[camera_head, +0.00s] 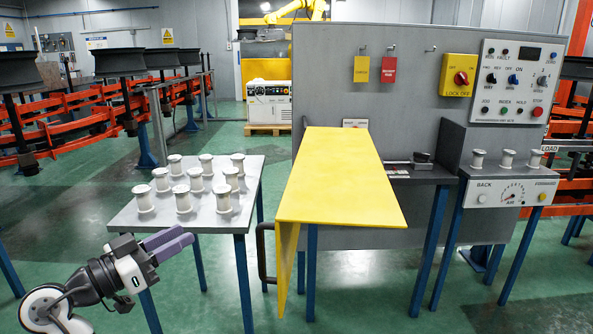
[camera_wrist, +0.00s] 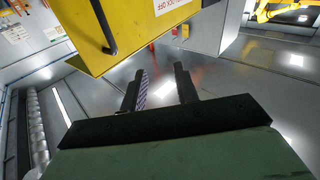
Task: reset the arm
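My gripper (camera_head: 180,242) is at the lower left in the camera_head view, in front of and below the near edge of the grey spindle table. Its purple-grey fingers point up and to the right. In the camera_wrist view the two dark fingers (camera_wrist: 160,88) stand apart with nothing between them, so the gripper is open and empty. My arm behind it is bent low at the lower left corner. Several white spindles (camera_head: 192,184) stand upright on the grey table (camera_head: 160,217), clear of the gripper.
A yellow cover (camera_head: 335,180) with a dark handle (camera_head: 263,252) is right of the table. A yellow panel (camera_wrist: 130,30) with a dark handle shows in the camera_wrist view. Green floor (camera_head: 365,290) is open in front.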

